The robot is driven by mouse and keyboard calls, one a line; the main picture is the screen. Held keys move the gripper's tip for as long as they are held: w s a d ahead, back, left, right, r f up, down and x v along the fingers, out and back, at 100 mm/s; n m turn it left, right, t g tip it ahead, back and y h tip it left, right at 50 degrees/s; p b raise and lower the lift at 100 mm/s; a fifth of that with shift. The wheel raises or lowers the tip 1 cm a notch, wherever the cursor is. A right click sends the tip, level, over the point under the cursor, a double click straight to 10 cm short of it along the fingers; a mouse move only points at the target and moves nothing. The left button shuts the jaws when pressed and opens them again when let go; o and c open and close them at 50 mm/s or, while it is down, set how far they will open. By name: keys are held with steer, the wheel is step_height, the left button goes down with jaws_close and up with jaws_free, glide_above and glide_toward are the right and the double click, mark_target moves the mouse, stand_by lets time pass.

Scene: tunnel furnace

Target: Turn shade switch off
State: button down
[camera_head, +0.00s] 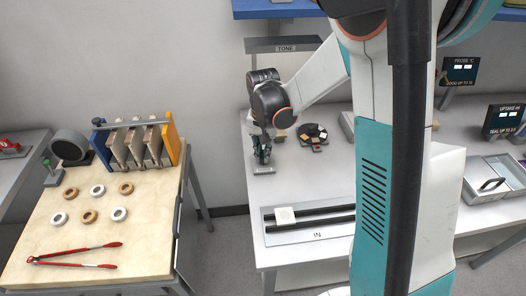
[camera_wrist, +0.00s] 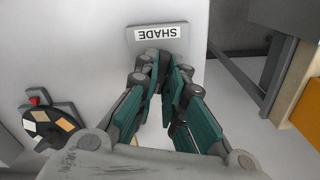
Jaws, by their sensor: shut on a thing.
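The shade switch sits on the white table near its left edge. In the wrist view its grey base plate (camera_wrist: 183,45) carries a label reading SHADE; in the head view the base plate (camera_head: 264,170) shows just under my gripper. My gripper (camera_head: 262,152) points down over the switch. In the wrist view my gripper (camera_wrist: 163,70) has its teal fingers close together above the plate, shut on the switch's lever. The lever itself is hidden between the fingers, so its position cannot be told.
A dark round holder with coloured samples (camera_head: 312,135) stands right of my gripper. A TONE sign (camera_head: 286,47) is behind. Two dark rails (camera_head: 318,221) marked IN lie in front. A separate left table (camera_head: 110,235) holds tongs, rings and a rack.

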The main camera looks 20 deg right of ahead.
steer(key=n, duration=0.4)
steer(key=shift+n, duration=0.3)
steer(key=n, duration=0.4)
steer(key=shift+n, duration=0.4)
steer(key=c, duration=1.7)
jaws_free()
step_height(320, 180, up, 12)
steer(key=shift+r, duration=0.1)
